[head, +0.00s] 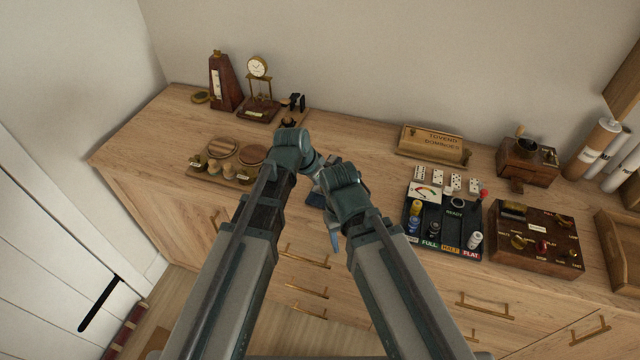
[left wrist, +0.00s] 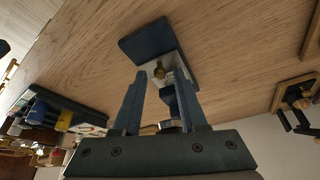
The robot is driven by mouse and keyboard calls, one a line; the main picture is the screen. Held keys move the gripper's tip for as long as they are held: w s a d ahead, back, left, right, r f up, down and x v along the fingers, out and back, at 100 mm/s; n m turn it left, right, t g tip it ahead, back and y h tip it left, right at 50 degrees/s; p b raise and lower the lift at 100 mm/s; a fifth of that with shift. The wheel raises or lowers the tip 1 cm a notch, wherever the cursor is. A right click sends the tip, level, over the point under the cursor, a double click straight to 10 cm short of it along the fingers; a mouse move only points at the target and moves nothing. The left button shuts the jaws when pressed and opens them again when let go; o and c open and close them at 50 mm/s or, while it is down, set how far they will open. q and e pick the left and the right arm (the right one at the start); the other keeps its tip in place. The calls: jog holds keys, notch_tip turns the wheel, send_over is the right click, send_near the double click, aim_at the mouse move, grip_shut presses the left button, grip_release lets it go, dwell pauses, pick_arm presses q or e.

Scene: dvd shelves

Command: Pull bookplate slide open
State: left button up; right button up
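A small dark blue and white piece (left wrist: 165,57) with a brass knob (left wrist: 158,71) lies on the wooden top in the left wrist view; I take it to be the bookplate slide. In the head view, a bit of blue (head: 315,199) shows between my arms; the rest is hidden behind them. My left gripper (left wrist: 160,90) is open, its two fingers apart on either side of the knob's line, with the knob just beyond the tips. I cannot tell whether they touch it. My right gripper (head: 333,238) is mostly hidden by its wrist, close beside the left.
A metronome (head: 224,82) and a brass clock (head: 258,88) stand at back left. A wooden tray (head: 200,172) with round pieces is left of my arms. A black tray (head: 460,240), a domino box (head: 432,145) and a wooden box (head: 536,240) are at right.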

pick_arm(q)
grip_shut()
dwell(1.2)
